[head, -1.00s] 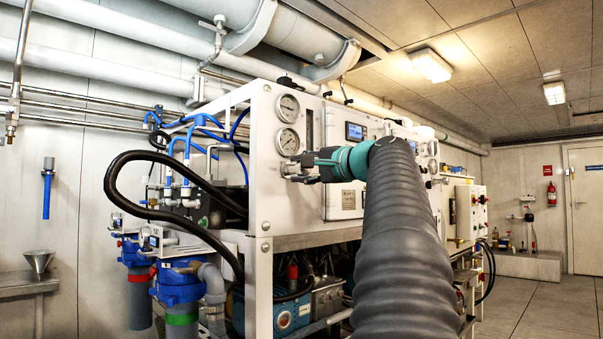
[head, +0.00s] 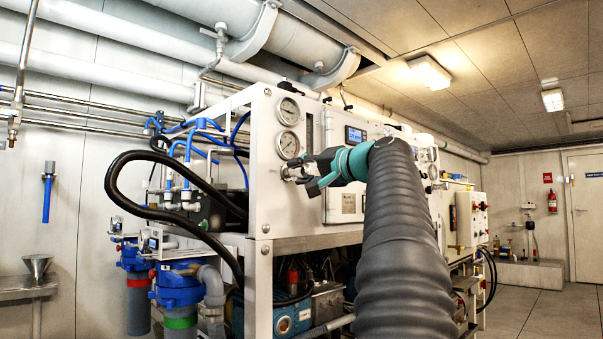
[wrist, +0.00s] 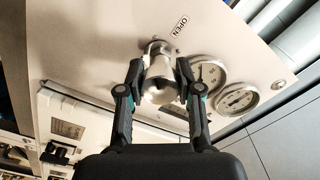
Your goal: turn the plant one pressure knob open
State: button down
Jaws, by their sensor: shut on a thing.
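The pressure knob (wrist: 160,78) is a silvery metal knob on the white panel of the plant, just beside an "OPEN" label (wrist: 179,26). In the wrist view my gripper (wrist: 160,82) has one finger on each side of the knob and is shut on it. In the head view my gripper (head: 308,172) reaches the panel front below two round gauges, and the fingers mostly hide the knob. Whether this is plant one cannot be read.
Two round gauges, an upper one (head: 289,108) and a lower one (head: 288,145), sit close above the gripper. A panel display (head: 355,134) is to the right. A black hose (head: 118,190) loops at the left. Floor is open at the right.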

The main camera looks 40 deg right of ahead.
dwell(0.3)
jog(key=c, duration=0.7)
grip_release()
jog(key=shift+c, duration=0.2)
jog(key=s, duration=1.2)
jog(key=shift+d, duration=0.45)
jog(key=shift+f, duration=0.1)
